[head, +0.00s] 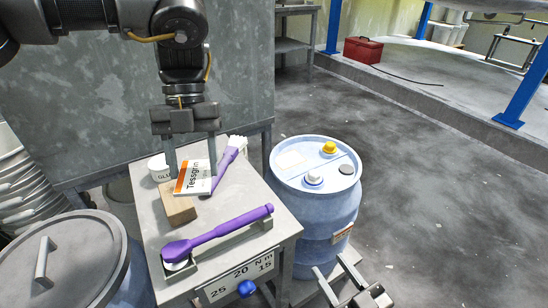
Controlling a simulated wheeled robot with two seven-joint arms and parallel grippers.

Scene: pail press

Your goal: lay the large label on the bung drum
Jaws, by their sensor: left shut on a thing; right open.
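The bung drum (313,210) is a blue drum right of the small bench, with a yellow bung, a white bung and a grey cap on its lid. A pale rectangular patch (290,160) shows on the left of the lid. My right gripper (333,268) is open and empty, low in front of the drum.
The bench (150,240) also holds a white glue pot (159,168), a purple-handled brush (228,160) and a purple tool (220,232) in a holder. A grey-lidded drum (75,260) stands at left. The floor right of the bung drum is clear.

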